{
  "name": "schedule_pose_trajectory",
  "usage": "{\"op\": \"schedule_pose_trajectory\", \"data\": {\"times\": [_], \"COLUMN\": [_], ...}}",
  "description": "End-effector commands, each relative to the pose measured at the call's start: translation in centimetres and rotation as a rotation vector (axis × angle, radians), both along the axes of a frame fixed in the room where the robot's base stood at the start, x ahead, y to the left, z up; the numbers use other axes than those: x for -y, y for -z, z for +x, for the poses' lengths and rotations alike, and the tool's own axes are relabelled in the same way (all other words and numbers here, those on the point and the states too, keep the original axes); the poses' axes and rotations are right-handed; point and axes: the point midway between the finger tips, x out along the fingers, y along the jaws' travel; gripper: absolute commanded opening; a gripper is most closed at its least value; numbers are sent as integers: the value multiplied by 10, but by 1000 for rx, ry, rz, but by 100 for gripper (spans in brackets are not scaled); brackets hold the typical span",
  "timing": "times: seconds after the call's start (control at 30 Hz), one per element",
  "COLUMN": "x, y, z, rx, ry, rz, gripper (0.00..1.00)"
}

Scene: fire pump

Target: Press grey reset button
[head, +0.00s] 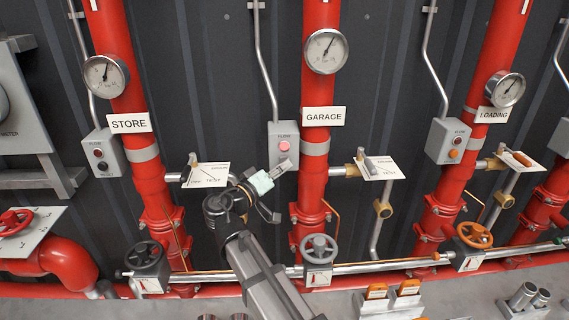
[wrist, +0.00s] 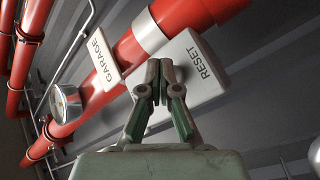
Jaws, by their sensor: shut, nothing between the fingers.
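The garage flow box (head: 275,131) is a grey box on the wall, left of the red pipe with the GARAGE sign (head: 324,116). A bright pink-red round lamp (head: 284,146) shows on its upper front. My gripper (head: 288,165) is shut and empty, with its fingertips at the lower front of this box. In the wrist view, my shut fingertips (wrist: 158,68) overlap the pale box face marked RESET (wrist: 190,75). The grey reset button is hidden behind my fingers in both views. I cannot tell whether the fingertips touch it.
Similar flow boxes stand beside the STORE pipe (head: 104,152) and the LOADING pipe (head: 447,141). A TEST plate (head: 207,175) is just left of my gripper. Red pipes, a gauge (head: 325,51) and a grey handwheel (head: 319,247) surround the arm.

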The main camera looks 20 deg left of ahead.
Motion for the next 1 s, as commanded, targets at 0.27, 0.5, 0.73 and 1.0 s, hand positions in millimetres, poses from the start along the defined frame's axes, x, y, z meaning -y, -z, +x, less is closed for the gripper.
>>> {"op": "schedule_pose_trajectory", "data": {"times": [0.27, 0.5, 0.73, 1.0], "x": [0, -1, -2, -3], "y": [0, 0, 0, 0], "z": [0, 2, 4, 7], "rx": [0, 0, 0, 0], "ry": [0, 0, 0, 0], "rz": [0, 0, 0, 0], "gripper": [0, 0, 0, 0]}}
